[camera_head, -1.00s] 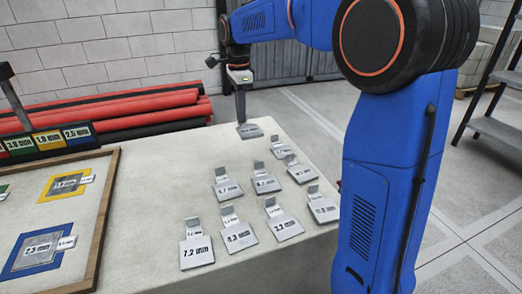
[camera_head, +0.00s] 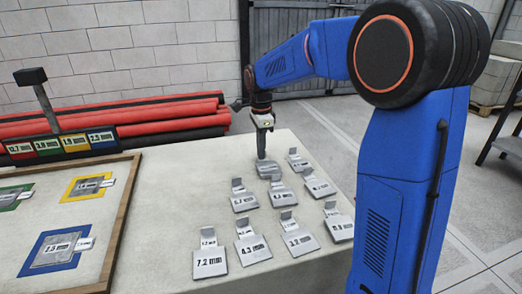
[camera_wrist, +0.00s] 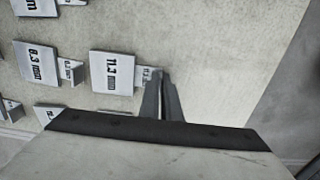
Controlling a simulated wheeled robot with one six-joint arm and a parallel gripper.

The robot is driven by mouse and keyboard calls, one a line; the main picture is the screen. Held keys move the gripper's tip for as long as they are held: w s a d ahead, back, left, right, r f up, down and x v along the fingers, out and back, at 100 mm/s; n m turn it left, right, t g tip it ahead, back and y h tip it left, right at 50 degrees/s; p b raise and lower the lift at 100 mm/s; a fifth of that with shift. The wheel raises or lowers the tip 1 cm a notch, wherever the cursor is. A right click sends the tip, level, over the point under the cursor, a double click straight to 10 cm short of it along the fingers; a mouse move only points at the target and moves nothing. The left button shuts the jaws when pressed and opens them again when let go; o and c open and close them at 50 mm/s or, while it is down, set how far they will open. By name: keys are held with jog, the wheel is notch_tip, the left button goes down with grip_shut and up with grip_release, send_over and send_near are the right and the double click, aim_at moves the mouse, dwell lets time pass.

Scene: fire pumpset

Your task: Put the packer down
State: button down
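The packer, a grey metal plate (camera_head: 269,169) marked 11.3 mm in the wrist view (camera_wrist: 118,72), is at the back of the group of packers on the pale table (camera_head: 190,185). My gripper (camera_head: 262,157) points down onto its tab end.
Several other marked packers stand in rows in front, including 7.2 mm (camera_head: 209,262); one (camera_head: 298,165) is close on the right. A wood-framed board (camera_head: 112,240) with coloured outlines is at the left. Red pipes (camera_head: 120,113) lie behind. Table left of the packers is clear.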

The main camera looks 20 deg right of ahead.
jog(key=c, duration=2.4)
grip_release()
jog(key=shift+f, duration=0.15)
jog(key=o, duration=0.4)
notch_tip(320, 180, up, 12)
